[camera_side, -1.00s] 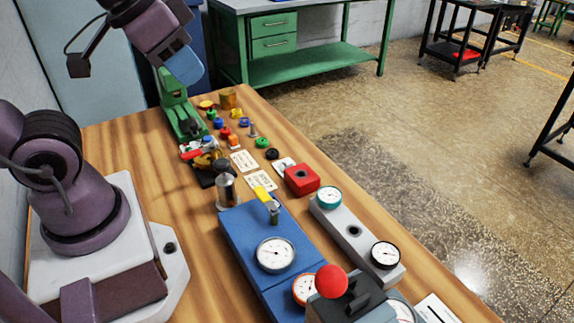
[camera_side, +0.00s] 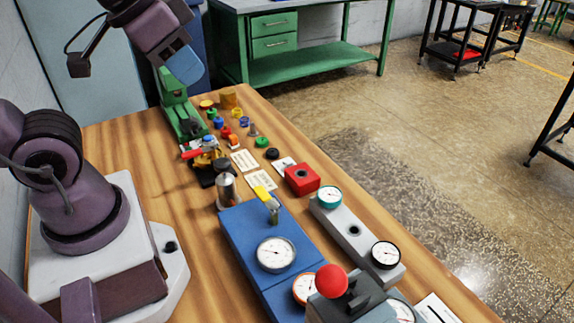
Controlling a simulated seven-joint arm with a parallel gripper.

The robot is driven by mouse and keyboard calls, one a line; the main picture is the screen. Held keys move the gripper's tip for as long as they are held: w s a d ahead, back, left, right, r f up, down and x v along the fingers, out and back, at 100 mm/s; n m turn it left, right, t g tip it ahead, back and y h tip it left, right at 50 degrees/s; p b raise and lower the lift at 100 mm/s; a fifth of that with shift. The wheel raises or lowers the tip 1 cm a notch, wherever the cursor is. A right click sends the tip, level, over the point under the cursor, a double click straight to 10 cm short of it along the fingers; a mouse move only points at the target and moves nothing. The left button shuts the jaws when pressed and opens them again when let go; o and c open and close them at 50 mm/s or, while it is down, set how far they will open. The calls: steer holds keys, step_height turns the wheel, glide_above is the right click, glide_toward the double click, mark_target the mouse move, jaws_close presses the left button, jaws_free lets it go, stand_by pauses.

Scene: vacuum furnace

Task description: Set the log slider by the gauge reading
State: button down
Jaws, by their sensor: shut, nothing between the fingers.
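My gripper (camera_side: 184,66) is at the upper left, raised near the green stand at the far end of the bench. Its blue end points down and right; it looks shut and empty, and the fingertips are hard to make out. A large white-faced gauge (camera_side: 276,254) sits on the blue box; its reading is too small to tell. An orange-rimmed gauge (camera_side: 305,288) sits closer on the same box. A teal-rimmed gauge (camera_side: 328,197) and a black-rimmed gauge (camera_side: 386,254) sit on the grey bar. I cannot tell which part is the log slider.
The blue box (camera_side: 241,236) carries a yellow-handled valve (camera_side: 264,195). A red ball knob (camera_side: 331,280) stands up at the front. A red block (camera_side: 302,179), a metal cylinder (camera_side: 226,190) and several small coloured parts crowd the bench. Bare wood (camera_side: 205,278) lies left of the blue box.

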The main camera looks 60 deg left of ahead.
stand_by(0.3)
steer(key=c, duration=1.6)
jaws_free()
steer(key=o, duration=0.4)
steer(key=shift+w+a+f, duration=0.1)
steer(key=shift+w+f, duration=0.05)
steer(key=shift+f, duration=0.25)
steer(key=shift+o, duration=0.8)
steer(key=w+a+f+n+g, duration=0.4)
steer(key=w+f, duration=0.4)
steer(key=w, duration=0.2)
steer(key=shift+a+n+g, duration=0.2)
steer(key=shift+n+g, duration=0.1)
steer(key=shift+g, duration=0.1)
steer(key=n, duration=1.3)
glide_toward(289, 162)
steer(key=shift+g, duration=0.4)
steer(key=f, duration=0.9)
steer(key=shift+w+a+f, duration=0.1)
steer(key=shift+w+f, duration=0.1)
steer(key=shift+w, duration=0.15)
steer(key=shift+c, duration=0.4)
jaws_close()
